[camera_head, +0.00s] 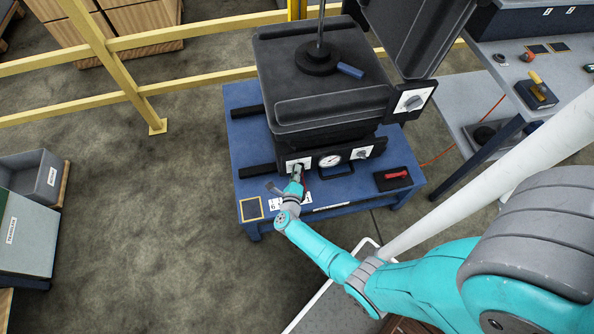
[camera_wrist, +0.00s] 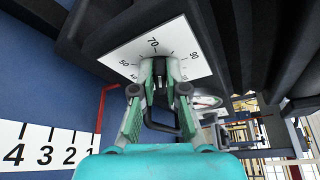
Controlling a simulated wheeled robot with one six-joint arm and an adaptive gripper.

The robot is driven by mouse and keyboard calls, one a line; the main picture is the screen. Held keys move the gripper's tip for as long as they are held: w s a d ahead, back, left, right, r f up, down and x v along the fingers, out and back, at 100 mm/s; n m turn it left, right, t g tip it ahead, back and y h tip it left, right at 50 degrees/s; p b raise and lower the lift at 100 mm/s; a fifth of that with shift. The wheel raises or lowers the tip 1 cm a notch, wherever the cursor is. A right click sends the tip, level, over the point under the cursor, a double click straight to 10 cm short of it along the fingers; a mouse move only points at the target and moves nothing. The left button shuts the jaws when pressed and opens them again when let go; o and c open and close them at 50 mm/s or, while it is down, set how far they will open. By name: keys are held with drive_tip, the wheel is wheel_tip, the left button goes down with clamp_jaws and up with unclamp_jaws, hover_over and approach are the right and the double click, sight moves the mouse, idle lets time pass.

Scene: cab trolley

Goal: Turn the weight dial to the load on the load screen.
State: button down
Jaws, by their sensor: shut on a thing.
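The weight dial has a white plate (camera_wrist: 192,70) marked 50, 70 and 90 in the wrist view, on the front of the black seat base. Its dark knob (camera_wrist: 160,67) sits below the 70, between my fingertips. My gripper (camera_wrist: 160,90) is shut on this knob; the fingers partly hide it, and I cannot read its exact setting. In the head view my gripper (camera_head: 297,173) reaches the left dial plate (camera_head: 291,163) on the seat front. I cannot make out a load screen or a load number in either view.
The black seat (camera_head: 320,85) stands on a blue trolley (camera_head: 240,155). A round gauge (camera_head: 330,160) and another dial (camera_head: 365,153) are right of my gripper. A red-handled tool (camera_head: 397,175) lies at the trolley's right.

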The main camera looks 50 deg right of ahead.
drive_tip(key=shift+w+a+f+n+t+h, duration=0.1)
drive_tip(key=shift+f+n+t+h, duration=0.3)
drive_tip(key=shift+n, duration=0.85)
drive_tip(key=shift+w+f+n+h, duration=0.1)
drive_tip(key=shift+n+h, duration=0.6)
drive_tip(key=shift+n, duration=0.55)
drive_tip(key=shift+s+n, duration=0.1)
drive_tip(key=shift+n, duration=0.2)
drive_tip(key=c, duration=1.2)
unclamp_jaws()
drive_tip(key=v, duration=1.2)
drive_tip(key=shift+f, duration=0.2)
